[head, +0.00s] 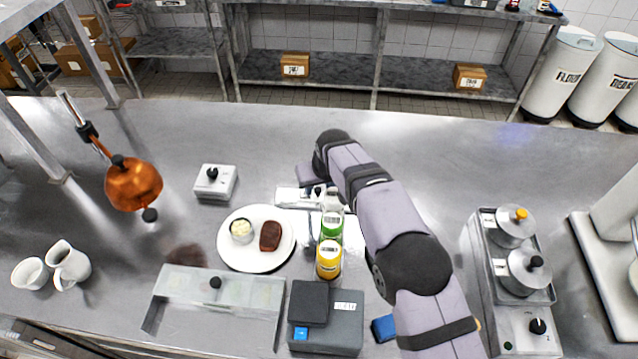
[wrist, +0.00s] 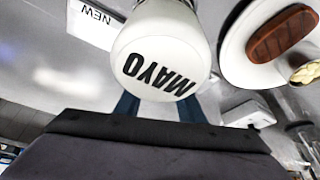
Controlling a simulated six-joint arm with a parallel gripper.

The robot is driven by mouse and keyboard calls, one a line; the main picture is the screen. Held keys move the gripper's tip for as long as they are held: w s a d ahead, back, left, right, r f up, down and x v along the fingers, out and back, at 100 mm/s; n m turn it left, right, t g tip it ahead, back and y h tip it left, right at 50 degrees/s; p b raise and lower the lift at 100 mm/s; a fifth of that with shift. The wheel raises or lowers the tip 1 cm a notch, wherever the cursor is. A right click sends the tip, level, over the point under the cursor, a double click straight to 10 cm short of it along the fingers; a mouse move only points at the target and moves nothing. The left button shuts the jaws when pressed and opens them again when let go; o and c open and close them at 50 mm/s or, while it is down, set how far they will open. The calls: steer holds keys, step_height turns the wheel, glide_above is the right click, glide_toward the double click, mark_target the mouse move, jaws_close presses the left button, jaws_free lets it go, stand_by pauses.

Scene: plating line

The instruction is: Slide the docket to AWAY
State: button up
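I cannot make out the docket or an AWAY mark in either view. A white card marked NEW (wrist: 93,20) shows at the top left of the wrist view. A white bottle marked MAYO (wrist: 155,65) fills the middle of that view; it also stands behind the green bottle in the head view (head: 333,199). My gripper (wrist: 158,106) has its blue fingers apart, with the tips partly hidden behind the bottle. In the head view my gripper is beside a pale fixture with a black knob (head: 296,197), mostly hidden by my arm.
Green (head: 331,228) and yellow (head: 329,259) bottles stand in line with the white one. A plate (head: 230,257) with meat and a small cup is to the left. A dark box (head: 325,330) is in front. Lidded pots (head: 516,225) stand right.

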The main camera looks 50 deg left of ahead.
mark_target(308, 198)
steer(key=shift+a+f, duration=0.15)
steer(key=shift+f, duration=0.25)
jaws_close()
steer(key=shift+s+a+b, duration=0.3)
steer(key=shift+s+a, duration=0.7)
steer(key=shift+a, duration=0.15)
jaws_free()
steer(key=shift+d, duration=0.1)
steer(key=shift+r, duration=0.15)
